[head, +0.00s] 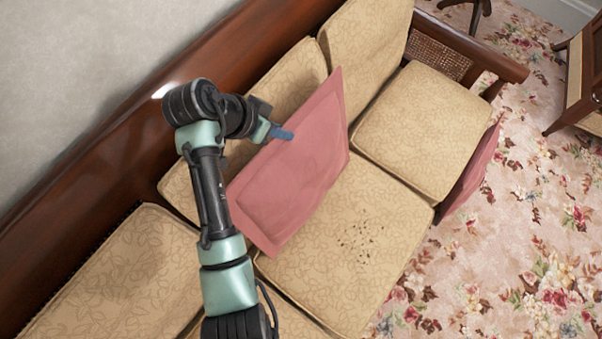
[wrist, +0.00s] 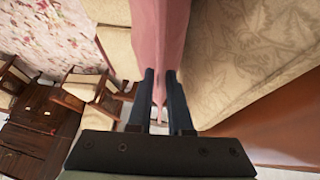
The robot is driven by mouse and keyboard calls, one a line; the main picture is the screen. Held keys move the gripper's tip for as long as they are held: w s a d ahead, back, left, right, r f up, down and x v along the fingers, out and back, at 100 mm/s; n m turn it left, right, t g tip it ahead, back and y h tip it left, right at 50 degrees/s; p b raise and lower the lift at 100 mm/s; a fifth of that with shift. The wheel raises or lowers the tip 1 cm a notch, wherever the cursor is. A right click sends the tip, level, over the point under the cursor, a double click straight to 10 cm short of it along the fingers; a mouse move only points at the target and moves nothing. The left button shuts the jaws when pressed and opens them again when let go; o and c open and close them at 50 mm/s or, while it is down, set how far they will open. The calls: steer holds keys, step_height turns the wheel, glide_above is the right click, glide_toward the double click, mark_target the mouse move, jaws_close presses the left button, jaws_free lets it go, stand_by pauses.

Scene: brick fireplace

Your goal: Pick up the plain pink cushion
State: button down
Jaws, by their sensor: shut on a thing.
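The plain pink cushion (head: 298,165) stands tilted on the middle of the sofa in the head view, in front of the backrest. My gripper (head: 287,134) is at its upper left edge, shut on that edge. In the wrist view the pink cushion (wrist: 160,35) runs between the two dark fingers of my gripper (wrist: 160,88). I cannot tell whether its lower edge touches the seat. A second pink cushion (head: 470,180) leans at the sofa's front edge near the floor, on the right in the head view.
The wooden-framed sofa has tan seat cushions (head: 423,128) and back cushions (head: 365,40). Dark crumbs (head: 367,236) lie on the middle seat. The flowered carpet (head: 520,220) is open at the right. A chair (head: 580,90) stands at the upper right.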

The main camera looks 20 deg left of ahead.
steer(key=shift+r, duration=0.1)
step_height(320, 180, up, 10)
steer(key=p, duration=0.1)
stand_by(0.6)
stand_by(0.7)
